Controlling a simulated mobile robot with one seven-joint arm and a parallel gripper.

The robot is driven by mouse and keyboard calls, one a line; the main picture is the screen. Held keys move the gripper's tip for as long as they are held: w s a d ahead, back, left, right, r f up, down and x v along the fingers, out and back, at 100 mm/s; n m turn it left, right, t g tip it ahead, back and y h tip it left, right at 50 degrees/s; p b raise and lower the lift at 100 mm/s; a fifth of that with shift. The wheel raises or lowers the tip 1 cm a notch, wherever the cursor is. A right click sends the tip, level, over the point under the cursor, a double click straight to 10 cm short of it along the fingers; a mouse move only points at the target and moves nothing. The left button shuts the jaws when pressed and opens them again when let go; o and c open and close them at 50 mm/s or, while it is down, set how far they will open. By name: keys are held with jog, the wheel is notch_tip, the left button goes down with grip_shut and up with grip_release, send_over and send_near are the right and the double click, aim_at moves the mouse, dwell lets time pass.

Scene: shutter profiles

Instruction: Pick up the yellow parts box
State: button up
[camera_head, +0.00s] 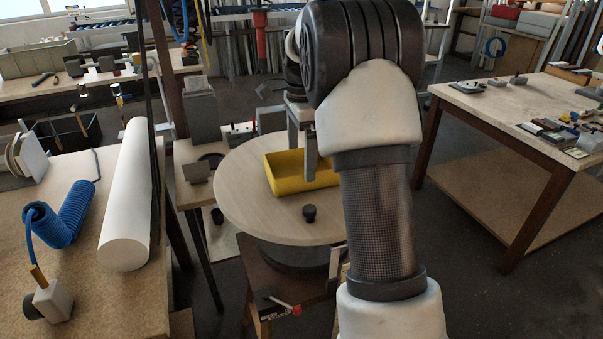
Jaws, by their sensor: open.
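The yellow parts box (287,178) is an open-topped tray on the round wooden table top (245,218) in the middle of the camera_head view. My arm hides its right part. My gripper (309,172) points down at the box, with a grey finger in front of or inside its right part. I cannot tell whether the finger touches the box. The gripper is open, though my arm hides much of it. The box rests on the table top.
A small black knob (309,213) stands on the round top in front of the box. At left, a bench holds a white roll (127,200) and a blue coiled hose (62,215). A workbench (500,105) with small parts stands at right. Dark floor lies between.

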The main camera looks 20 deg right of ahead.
aim_at(302, 169)
jog(key=shift+f, duration=1.35)
jog(key=c, duration=0.8)
